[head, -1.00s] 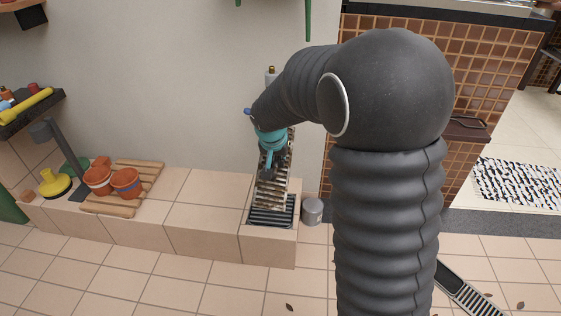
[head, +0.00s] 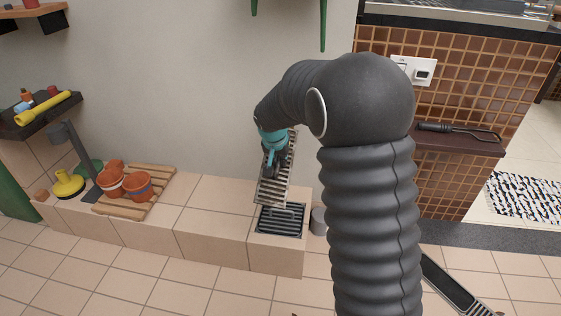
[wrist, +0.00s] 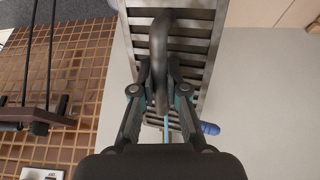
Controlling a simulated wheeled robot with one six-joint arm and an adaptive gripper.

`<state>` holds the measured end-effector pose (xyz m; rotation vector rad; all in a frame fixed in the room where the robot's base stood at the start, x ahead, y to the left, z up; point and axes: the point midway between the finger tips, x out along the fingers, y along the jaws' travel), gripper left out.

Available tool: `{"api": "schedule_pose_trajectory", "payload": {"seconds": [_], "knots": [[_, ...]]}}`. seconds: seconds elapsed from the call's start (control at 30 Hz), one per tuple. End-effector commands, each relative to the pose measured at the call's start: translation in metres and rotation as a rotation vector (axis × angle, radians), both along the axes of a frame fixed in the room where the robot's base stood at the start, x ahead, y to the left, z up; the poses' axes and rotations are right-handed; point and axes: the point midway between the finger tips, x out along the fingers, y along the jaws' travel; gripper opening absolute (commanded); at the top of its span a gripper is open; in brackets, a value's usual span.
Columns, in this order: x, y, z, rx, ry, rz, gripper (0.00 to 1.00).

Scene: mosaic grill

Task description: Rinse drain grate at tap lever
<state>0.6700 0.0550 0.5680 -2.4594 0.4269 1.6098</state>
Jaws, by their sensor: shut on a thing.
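The drain grate (head: 270,192) is a long grey slatted metal panel, held tilted in front of the wall, above the ledge's right end. It fills the top middle of the wrist view (wrist: 202,45). My gripper (head: 271,164) is shut on a dark curved bar that appears to be the grate's handle (wrist: 159,48); the fingers (wrist: 161,88) close on both sides of it. A blue knob (wrist: 210,128), probably the tap lever, shows just right of the fingers. A thin light-blue strip lies behind them; I cannot tell if it is water. My arm hides the tap in the head view.
A dark slatted basin (head: 283,219) is set in the tiled ledge (head: 213,223) below the grate. A metal cup (head: 318,221) stands beside it. Flowerpots (head: 137,186) sit on a wooden rack to the left. A brown shelf (head: 457,140) holds a black tool at right.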

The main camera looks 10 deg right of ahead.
Motion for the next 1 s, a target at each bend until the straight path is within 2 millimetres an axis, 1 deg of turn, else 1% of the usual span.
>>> {"api": "schedule_pose_trajectory", "payload": {"seconds": [0.57, 1.0], "knots": [[0.001, -0.001, 0.001, 0.0, -0.002, 0.0, 0.0], [0.004, -0.011, 0.001, 0.0, -0.003, 0.0, 0.0]]}}
